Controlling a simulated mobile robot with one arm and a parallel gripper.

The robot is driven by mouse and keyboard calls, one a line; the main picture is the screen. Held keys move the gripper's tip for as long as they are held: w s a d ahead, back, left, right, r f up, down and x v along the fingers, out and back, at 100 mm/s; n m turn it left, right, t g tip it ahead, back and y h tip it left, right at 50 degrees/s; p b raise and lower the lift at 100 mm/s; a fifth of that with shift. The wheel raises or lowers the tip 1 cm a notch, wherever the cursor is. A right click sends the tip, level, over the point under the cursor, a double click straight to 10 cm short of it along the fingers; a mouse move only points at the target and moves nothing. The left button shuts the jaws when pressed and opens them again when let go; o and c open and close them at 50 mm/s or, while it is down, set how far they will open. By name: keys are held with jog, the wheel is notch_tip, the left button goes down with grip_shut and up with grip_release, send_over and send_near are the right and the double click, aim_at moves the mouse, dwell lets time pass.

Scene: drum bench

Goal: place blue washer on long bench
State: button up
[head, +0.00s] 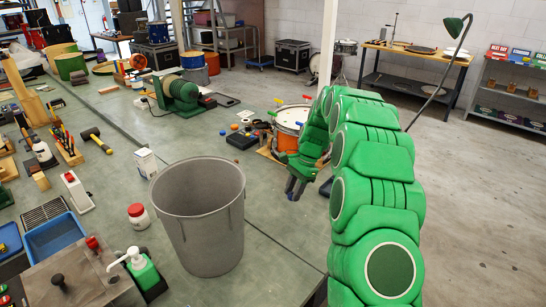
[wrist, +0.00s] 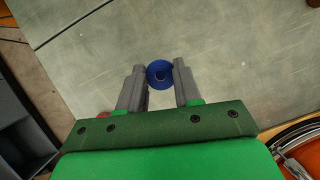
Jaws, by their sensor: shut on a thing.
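My gripper (head: 295,190) hangs over the right part of the long bench (head: 175,130), beyond the grey bin. In the wrist view my gripper (wrist: 160,76) is shut on the blue washer (wrist: 158,74), a small ring with a round hole, held between the grey fingertips. The washer cannot be made out in the head view. The grey-green bench top (wrist: 225,60) lies bare below the fingers; I cannot tell how high the washer is above it.
A large grey bin (head: 198,215) stands near my arm. An orange drum (head: 290,125) is just behind the gripper. Small coloured knobs (head: 245,124) and a green machine (head: 180,95) stand farther back. Tools and bottles crowd the left side.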

jog(key=w+a+r+m+t, duration=0.1)
jog(key=w+r+m+t, duration=0.6)
jog(key=m, duration=0.7)
jog(key=g, duration=0.2)
send_near(279, 174)
jog(key=shift+w+a+f+m+h, duration=0.15)
jog(key=shift+a+f, duration=0.2)
jog(key=shift+a, duration=0.2)
jog(key=shift+s+a+f+m+h, duration=0.15)
jog(key=shift+a+f, duration=0.2)
jog(key=shift+a, duration=0.25)
jog(key=shift+w+f, duration=0.2)
jog(key=shift+w, duration=0.1)
jog(key=shift+w, duration=0.1)
jog(key=shift+w+f, duration=0.25)
jog(key=shift+f, duration=1.7)
